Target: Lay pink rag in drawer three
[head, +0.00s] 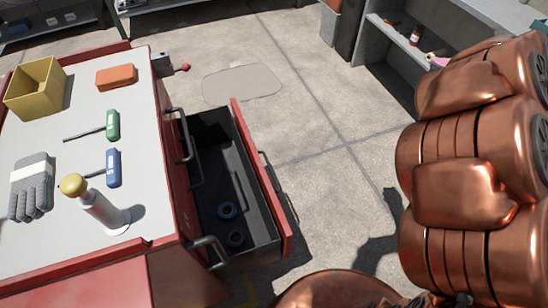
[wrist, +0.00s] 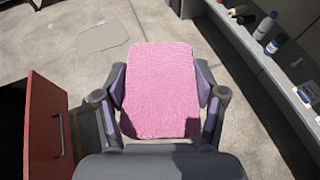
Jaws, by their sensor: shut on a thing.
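The pink rag (wrist: 160,92) fills the middle of the wrist view, flat and roughly rectangular. My gripper (wrist: 162,85) is shut on it, a finger at each side edge. The gripper is hidden in the head view; only my copper arm shows at the right. An open drawer (head: 262,180) with a red front and dark inside sticks out from the right side of the red cabinet. I cannot read a number on it.
The cabinet's pale top (head: 75,125) carries a yellow box (head: 35,88), an orange block (head: 116,77), green and blue-handled tools, grey gloves (head: 33,187) and a yellow-capped cylinder (head: 100,210). A grey shelf (wrist: 262,60) with bottles runs along the right. Concrete floor between is clear.

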